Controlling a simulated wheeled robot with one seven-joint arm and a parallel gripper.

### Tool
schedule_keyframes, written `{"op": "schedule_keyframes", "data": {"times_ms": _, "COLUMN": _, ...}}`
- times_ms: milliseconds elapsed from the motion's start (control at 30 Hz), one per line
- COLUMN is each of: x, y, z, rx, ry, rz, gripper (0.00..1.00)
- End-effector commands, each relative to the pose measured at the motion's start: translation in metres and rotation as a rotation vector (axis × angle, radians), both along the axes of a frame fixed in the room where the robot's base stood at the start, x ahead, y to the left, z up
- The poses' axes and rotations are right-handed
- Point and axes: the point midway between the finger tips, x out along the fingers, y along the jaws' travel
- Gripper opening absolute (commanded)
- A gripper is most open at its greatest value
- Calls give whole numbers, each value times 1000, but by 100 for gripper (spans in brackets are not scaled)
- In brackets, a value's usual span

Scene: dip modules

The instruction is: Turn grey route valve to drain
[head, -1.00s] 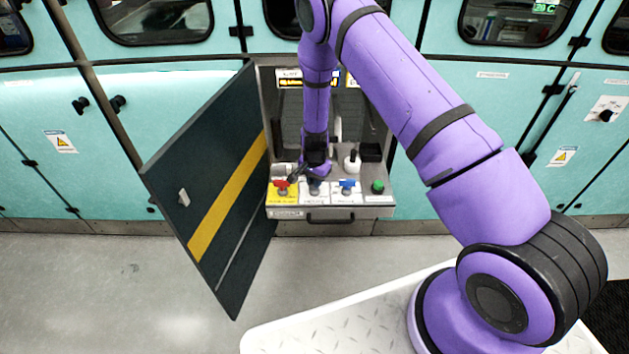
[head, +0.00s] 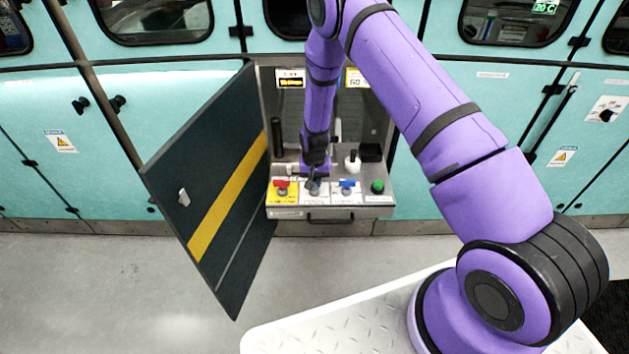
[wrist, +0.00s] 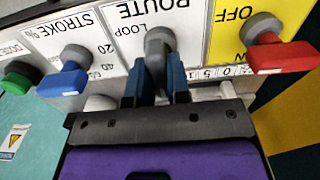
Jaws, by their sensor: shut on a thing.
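The grey route valve (wrist: 157,45) sits on a white plate marked ROUTE and LOOP (wrist: 195,35), upside down in the wrist view. My gripper (wrist: 158,78) has its two blue fingers shut on the valve's handle, which points straight toward the gripper. Any drain mark is not visible. In the head view the grey valve (head: 314,187) is small on the panel's front, with my gripper (head: 314,178) coming down on it from behind and partly hiding it.
A red valve (wrist: 282,54) on a yellow OFF plate stands on one side. A blue valve (wrist: 70,72) on a STROKE plate and a green knob (wrist: 20,75) stand on the other. A dark open door (head: 205,190) flanks the cabinet's left. A white-topped bottle (head: 352,162) stands behind.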

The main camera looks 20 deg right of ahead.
Motion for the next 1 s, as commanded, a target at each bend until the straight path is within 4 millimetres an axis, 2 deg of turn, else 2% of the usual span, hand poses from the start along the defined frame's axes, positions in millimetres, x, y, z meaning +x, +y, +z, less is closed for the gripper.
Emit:
{"op": "schedule_keyframes", "data": {"times_ms": 367, "x": 0, "y": 0, "z": 0, "rx": 0, "ry": -1, "rz": 7, "gripper": 0}}
{"op": "schedule_keyframes", "data": {"times_ms": 400, "x": 0, "y": 0, "z": 0, "rx": 0, "ry": -1, "rz": 7, "gripper": 24}}
{"op": "schedule_keyframes", "data": {"times_ms": 500, "x": 0, "y": 0, "z": 0, "rx": 0, "ry": -1, "rz": 6, "gripper": 43}}
{"op": "schedule_keyframes", "data": {"times_ms": 800, "x": 0, "y": 0, "z": 2, "rx": 0, "ry": -1, "rz": 5, "gripper": 43}}
{"op": "schedule_keyframes", "data": {"times_ms": 1000, "x": 1, "y": 0, "z": 24, "rx": 0, "ry": -3, "rz": 5, "gripper": 43}}
